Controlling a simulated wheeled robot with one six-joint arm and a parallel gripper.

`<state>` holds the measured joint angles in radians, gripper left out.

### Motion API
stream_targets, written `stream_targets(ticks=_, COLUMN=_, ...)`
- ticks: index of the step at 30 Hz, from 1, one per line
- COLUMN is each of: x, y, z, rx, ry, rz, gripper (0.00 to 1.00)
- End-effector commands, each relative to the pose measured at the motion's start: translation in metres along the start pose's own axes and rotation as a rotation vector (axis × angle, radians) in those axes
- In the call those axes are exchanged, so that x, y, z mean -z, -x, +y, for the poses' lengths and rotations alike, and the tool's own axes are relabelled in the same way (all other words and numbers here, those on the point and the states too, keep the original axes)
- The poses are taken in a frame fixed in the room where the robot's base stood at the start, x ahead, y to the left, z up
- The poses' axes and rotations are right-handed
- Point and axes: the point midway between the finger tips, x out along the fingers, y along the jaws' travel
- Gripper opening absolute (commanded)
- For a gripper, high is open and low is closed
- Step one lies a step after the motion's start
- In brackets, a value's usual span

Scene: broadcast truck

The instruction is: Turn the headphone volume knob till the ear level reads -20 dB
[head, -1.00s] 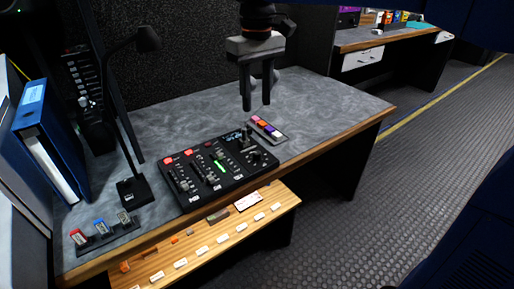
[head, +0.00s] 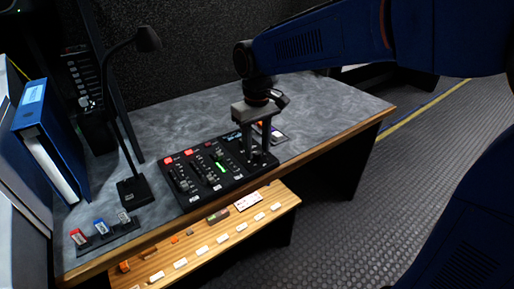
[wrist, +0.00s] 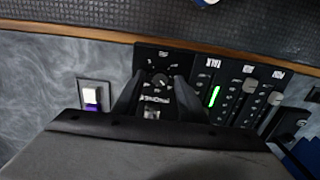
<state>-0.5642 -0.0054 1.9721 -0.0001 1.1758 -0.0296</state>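The headphone volume knob (wrist: 160,80) is a small dark round knob on the black mixer panel (head: 186,197), under the label PHONES, which reads upside down in the wrist view. My gripper (head: 258,160) points down over the right end of the panel in the head view. In the wrist view its two dark fingertips (wrist: 159,84) lie on either side of the knob, apart, with a gap around it; contact is not visible. The knob is mostly hidden by the fingers in the head view.
A lit green level bar (head: 220,167) and several faders are on the panel left of my gripper. A black desk lamp (head: 133,190) stands at left. The grey desktop (head: 180,125) behind the panel is clear.

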Motion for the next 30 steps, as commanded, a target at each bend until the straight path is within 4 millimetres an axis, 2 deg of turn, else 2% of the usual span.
stream_targets(ticks=4, x=0.0002, y=-0.0068, z=0.0000, rx=0.000, ry=0.000, rz=0.001, gripper=0.38)
stream_targets(ticks=12, x=0.0002, y=-0.0077, z=0.0000, rx=0.000, ry=0.000, rz=0.001, gripper=0.38)
stream_targets(ticks=13, x=0.0002, y=-0.0077, z=0.0000, rx=0.000, ry=0.000, rz=0.001, gripper=0.34)
stream_targets(ticks=17, x=0.0001, y=-0.0076, z=0.0000, rx=0.000, ry=0.000, rz=0.001, gripper=0.02)
stream_targets(ticks=18, x=0.0001, y=-0.0076, z=0.0000, rx=0.000, ry=0.000, rz=0.001, gripper=0.00)
stream_targets(ticks=30, x=0.0001, y=-0.0074, z=0.0000, rx=0.000, ry=-0.062, rz=0.001, gripper=0.00)
